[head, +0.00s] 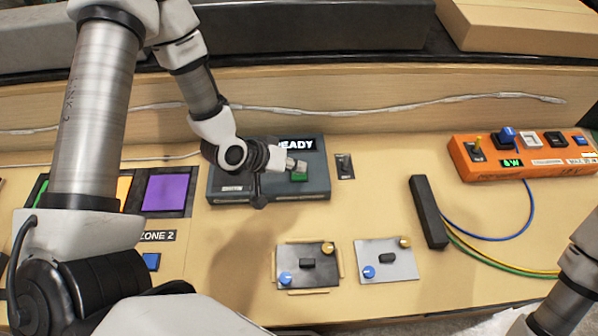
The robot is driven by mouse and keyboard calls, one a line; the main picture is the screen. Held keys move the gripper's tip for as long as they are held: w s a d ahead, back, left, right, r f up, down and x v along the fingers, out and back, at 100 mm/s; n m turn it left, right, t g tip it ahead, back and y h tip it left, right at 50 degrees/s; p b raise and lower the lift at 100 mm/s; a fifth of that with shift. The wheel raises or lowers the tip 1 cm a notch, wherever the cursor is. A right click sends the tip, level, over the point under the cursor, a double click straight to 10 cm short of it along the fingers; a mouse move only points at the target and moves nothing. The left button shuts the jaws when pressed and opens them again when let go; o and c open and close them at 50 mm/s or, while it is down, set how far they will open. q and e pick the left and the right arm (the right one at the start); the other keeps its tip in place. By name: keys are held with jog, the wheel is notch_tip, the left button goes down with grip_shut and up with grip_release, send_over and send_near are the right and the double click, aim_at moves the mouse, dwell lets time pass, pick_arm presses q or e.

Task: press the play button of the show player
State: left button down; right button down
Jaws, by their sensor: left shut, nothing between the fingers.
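The show player (285,191) is a dark grey box at the back middle of the bench, with a screen (305,144) partly hidden by my left arm; the letters "EADY" show. A green button (299,177), which looks like the play button, is on its top. My left gripper (298,164) is shut and empty, its tip at the button's far edge in the picture. I cannot tell whether it touches the button. Of my right arm, only a part shows at the lower right edge; its gripper is out of view.
A small switch plate (345,166) sits just right of the player. Two knob panels (305,265) (387,261) lie in front. A black bar (429,211) with cables and an orange console (525,168) are at the right. A pad panel with a purple pad (166,193) is at the left.

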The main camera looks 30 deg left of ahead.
aim_at(296, 174)
pick_arm(q)
jog(key=shift+f, duration=0.45)
dwell(0.5)
jog(key=shift+r+p, duration=0.5)
jog(key=shift+r, duration=0.4)
notch_tip(296, 174, up, 5)
jog(key=p, duration=0.4)
dwell(0.5)
